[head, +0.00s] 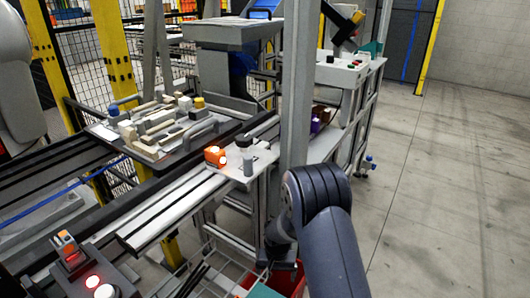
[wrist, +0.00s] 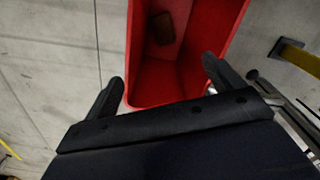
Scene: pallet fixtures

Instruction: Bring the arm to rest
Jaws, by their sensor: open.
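My arm (head: 330,220) reaches from the lower edge of the head view and bends down beside a grey post. My gripper (wrist: 162,72) shows in the wrist view with its two dark fingers spread wide and nothing between them. It points down over a red bin (wrist: 178,85), whose near end lies between the fingers. A small brown block (wrist: 162,28) lies inside the bin, beyond the fingertips. In the head view the arm mostly hides the bin, and the fingers cannot be made out.
A pallet fixture (head: 193,142) with several blocks sits on the conveyor to the left. An orange device (head: 215,156) stands on a small shelf next to the post (head: 296,90). A button box (head: 93,280) is at lower left. Open floor (head: 440,180) lies to the right.

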